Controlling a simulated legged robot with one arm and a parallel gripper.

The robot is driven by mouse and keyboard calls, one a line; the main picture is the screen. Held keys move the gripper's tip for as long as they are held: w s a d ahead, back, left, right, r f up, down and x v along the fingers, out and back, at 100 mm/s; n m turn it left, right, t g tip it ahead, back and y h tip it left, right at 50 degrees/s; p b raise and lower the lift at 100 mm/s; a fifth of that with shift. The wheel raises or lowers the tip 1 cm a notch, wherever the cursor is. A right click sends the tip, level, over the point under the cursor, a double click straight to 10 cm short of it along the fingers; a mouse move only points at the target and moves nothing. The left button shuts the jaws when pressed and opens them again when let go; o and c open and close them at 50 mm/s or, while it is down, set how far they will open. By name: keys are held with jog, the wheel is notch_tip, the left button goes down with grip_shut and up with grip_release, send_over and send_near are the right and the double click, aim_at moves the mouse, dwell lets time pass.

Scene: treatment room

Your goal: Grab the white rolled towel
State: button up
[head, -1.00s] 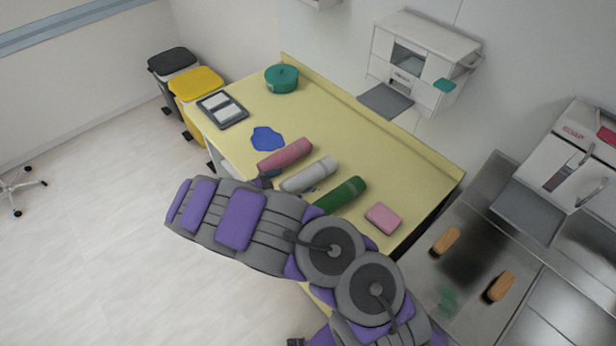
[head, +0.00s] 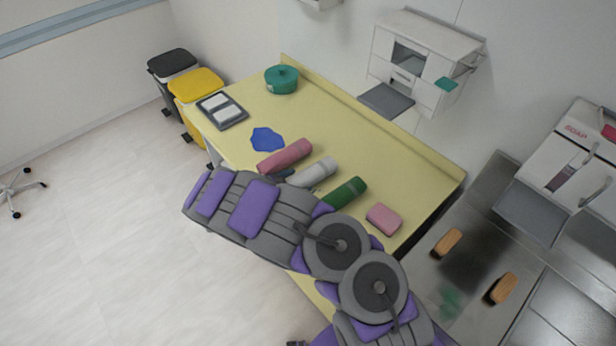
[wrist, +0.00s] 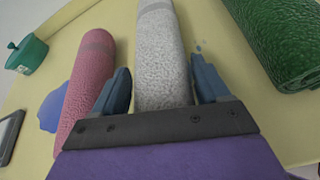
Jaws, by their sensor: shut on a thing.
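The white rolled towel (wrist: 162,50) lies on the yellow table between a pink roll and a green roll. In the head view its far end (head: 318,170) shows past my arm, and its near end is hidden. My gripper (wrist: 162,88) has one finger on each side of the white towel and is shut on it. The pink rolled towel (wrist: 88,75) is just left of the left finger. The green rolled towel (wrist: 275,40) is to the right, apart from the fingers.
The yellow table (head: 335,118) also holds a blue cloth (head: 267,139), a green pot (head: 282,79), a grey tray (head: 222,111) and a pink block (head: 383,219). A metal counter (head: 450,285) with brushes stands at the right. Bins stand at the far left.

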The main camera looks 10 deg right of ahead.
jog(key=c, duration=0.5)
jog(key=shift+o, duration=0.2)
